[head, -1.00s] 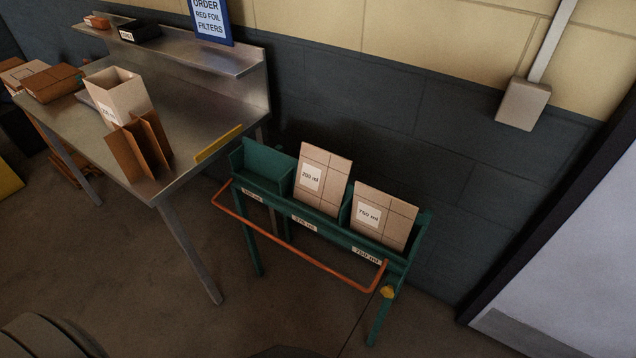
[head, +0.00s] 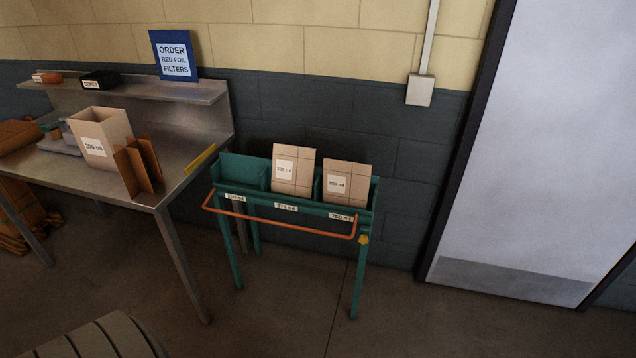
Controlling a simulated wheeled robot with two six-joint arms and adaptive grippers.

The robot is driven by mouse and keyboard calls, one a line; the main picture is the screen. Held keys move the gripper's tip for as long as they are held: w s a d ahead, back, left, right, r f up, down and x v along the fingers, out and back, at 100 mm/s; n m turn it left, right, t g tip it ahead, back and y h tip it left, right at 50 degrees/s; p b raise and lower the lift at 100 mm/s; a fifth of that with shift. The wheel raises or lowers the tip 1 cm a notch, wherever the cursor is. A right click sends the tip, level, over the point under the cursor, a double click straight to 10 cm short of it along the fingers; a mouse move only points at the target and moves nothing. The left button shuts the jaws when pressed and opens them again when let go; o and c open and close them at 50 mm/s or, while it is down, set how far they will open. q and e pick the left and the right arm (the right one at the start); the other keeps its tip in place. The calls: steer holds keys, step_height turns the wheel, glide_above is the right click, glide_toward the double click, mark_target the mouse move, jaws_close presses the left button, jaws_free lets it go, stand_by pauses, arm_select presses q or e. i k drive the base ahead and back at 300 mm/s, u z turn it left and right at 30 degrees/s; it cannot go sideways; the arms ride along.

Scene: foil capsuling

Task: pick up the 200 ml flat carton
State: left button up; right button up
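A green rack (head: 283,207) stands against the wall with three labelled slots. The left slot (head: 243,174), whose label seems to read 200 ml, looks empty. A flat tan carton (head: 293,183) leans in the middle slot; its small label seems to read 200 ml, though the slot label below looks like 375 ml. Another flat carton (head: 345,196), apparently marked 750 ml, leans in the right slot. An opened carton (head: 108,132) with a label like 200 ml stands on the steel bench (head: 176,138). Neither of my grippers is in view.
An orange rail (head: 280,222) runs across the rack's front, with a yellow knob (head: 364,239) at its right. Brown dividers (head: 138,170) stand at the bench's front edge. A pale door (head: 545,150) is at the right. The floor before the rack is clear.

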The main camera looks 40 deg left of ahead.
mark_target(293, 166)
steer(key=z, duration=0.35)
steer(key=i, duration=2.35)
steer(key=u, duration=0.55)
